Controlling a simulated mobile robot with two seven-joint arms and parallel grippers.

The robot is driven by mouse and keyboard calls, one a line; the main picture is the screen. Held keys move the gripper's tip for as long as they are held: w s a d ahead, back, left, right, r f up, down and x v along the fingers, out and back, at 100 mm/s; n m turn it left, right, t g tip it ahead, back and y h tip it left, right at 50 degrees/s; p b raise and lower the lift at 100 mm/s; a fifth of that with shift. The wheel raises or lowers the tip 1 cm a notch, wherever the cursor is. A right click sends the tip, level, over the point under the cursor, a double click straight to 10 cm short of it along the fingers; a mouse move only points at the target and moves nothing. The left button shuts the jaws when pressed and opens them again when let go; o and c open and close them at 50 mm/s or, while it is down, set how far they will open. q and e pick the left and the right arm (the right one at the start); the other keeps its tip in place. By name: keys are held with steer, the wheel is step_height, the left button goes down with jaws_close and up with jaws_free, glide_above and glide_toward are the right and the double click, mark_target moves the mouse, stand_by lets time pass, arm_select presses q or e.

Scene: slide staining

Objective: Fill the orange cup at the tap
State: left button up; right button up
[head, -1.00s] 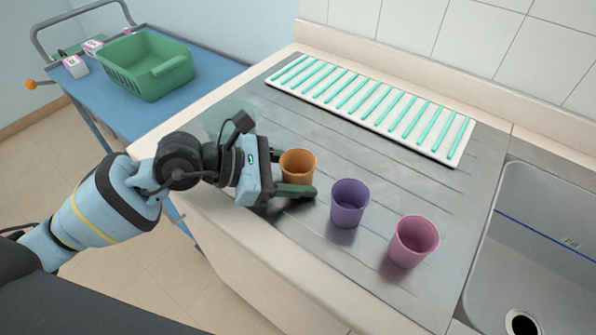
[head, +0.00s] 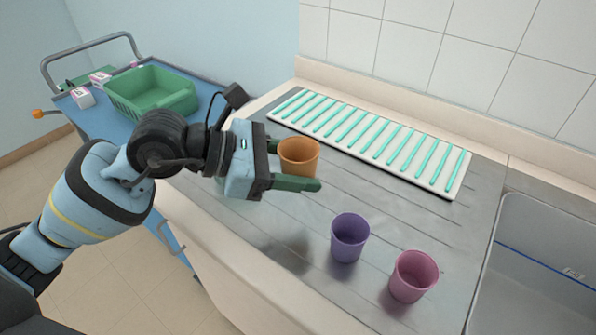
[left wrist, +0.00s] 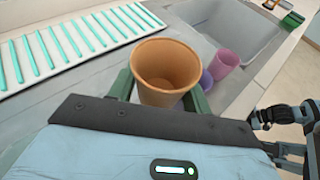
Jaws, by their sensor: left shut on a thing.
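The orange cup (head: 299,157) is upright between the fingers of my left gripper (head: 296,168), which is shut on it and holds it above the drainboard (head: 400,215). In the left wrist view the orange cup (left wrist: 165,72) looks empty, with a green finger on each side. The sink basin (head: 540,260) is at the right in the head view, and it also shows at the top of the left wrist view (left wrist: 232,25). The tap is not in view. My right gripper is not in the head view; part of an arm shows at the right in the left wrist view.
A purple cup (head: 349,238) and a pink cup (head: 413,277) stand on the drainboard in front of the sink side. A white rack with teal bars (head: 458,187) lies along the back. A blue trolley (head: 88,121) with a green basket (head: 150,92) stands at the left.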

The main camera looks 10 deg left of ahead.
arm_select(q)
steer(key=shift+a, duration=0.1)
steer(key=s+a+f, duration=0.1)
steer(key=s+a, duration=0.1)
steer(key=a, duration=0.1)
steer(key=s+a+f+n+t, duration=0.1)
steer(key=s+a, duration=0.1)
steer(key=a, duration=0.2)
steer(key=s+a+f+n+t+y, duration=0.1)
steer(key=s+a, duration=0.1)
steer(key=a, duration=0.2)
steer(key=shift+s+f, duration=0.1)
steer(key=shift+f, duration=0.1)
steer(key=shift+s+a+f, duration=0.1)
steer(key=shift+s+a, duration=0.1)
steer(key=shift+a, duration=0.15)
steer(key=shift+y, duration=0.3)
